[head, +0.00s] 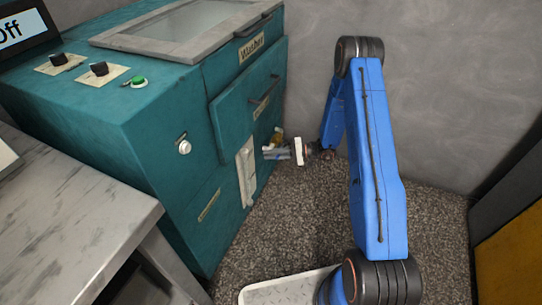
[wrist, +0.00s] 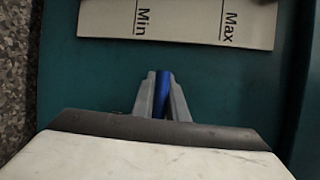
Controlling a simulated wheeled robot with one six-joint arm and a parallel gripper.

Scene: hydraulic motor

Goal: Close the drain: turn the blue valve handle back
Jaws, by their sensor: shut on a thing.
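The blue valve handle (wrist: 162,88) shows in the wrist view as a narrow blue bar between the two grey fingers of my gripper (wrist: 161,100). My gripper is shut on it. In the head view my gripper (head: 283,152) is at the right-hand side of the teal washer (head: 165,135), low down. A small brass-yellow fitting (head: 277,137) shows just above the fingers there. Most of the handle is hidden by the fingers, and its angle is hard to tell in the head view.
A pale plate marked Min and Max (wrist: 180,18) is on the teal panel beyond the fingers. A grey table (head: 70,215) stands at the left front. A grey wall (head: 460,90) is behind my arm. Speckled floor (head: 300,215) lies open beside the washer.

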